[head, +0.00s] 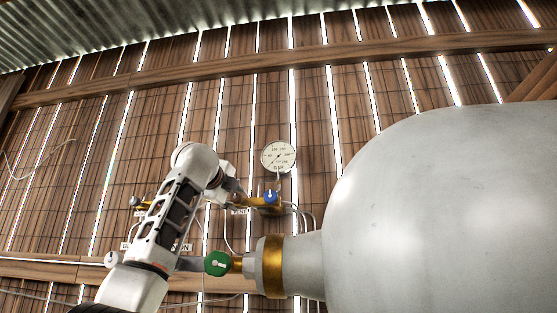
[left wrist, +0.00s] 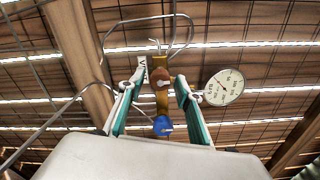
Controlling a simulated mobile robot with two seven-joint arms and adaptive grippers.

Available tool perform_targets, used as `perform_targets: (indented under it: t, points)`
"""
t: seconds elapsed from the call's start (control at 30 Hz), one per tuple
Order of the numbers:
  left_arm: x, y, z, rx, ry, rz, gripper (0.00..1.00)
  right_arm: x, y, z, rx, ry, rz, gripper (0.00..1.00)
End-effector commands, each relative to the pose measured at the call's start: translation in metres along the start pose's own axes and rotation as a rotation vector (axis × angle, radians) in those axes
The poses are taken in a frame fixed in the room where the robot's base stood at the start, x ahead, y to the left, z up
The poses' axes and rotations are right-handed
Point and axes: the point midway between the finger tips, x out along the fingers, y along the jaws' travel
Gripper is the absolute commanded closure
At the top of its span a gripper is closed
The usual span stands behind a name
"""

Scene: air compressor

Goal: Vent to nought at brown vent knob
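The brown vent knob (left wrist: 160,77) sits on a brass pipe in the left wrist view, with a small white pointer on its face. My left gripper (left wrist: 159,82) is open, its teal-padded fingers on either side of the knob with gaps visible. Whether the tips reach the knob's depth I cannot tell. In the head view my left gripper (head: 232,190) is at the brass pipe, mostly hiding the knob. The round white gauge (head: 278,157) stands right of it and also shows in the wrist view (left wrist: 223,87); its reading is too small to tell. My right gripper is not in view.
A blue knob (head: 271,197) is on the same pipe, close to the gripper; it shows in the wrist view (left wrist: 163,125). A green knob (head: 217,263) is lower, by the big grey tank (head: 450,200). Thin bent tubes (left wrist: 110,45) run near the fingers. A plank wall is behind.

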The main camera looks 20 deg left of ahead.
Motion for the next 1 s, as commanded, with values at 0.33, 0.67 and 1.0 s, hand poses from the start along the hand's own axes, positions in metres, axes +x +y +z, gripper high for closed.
perform_targets:
  t: [0.33,0.67,1.0]
  points:
    - [-0.021,0.002,-0.001,-0.002,0.0,-0.004,0.66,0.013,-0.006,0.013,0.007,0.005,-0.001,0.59]
    - [-0.054,0.002,-0.001,-0.003,0.0,-0.002,0.66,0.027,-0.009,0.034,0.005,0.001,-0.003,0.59]
    - [-0.06,-0.001,0.0,-0.002,0.0,-0.001,0.66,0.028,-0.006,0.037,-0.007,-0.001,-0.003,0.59]
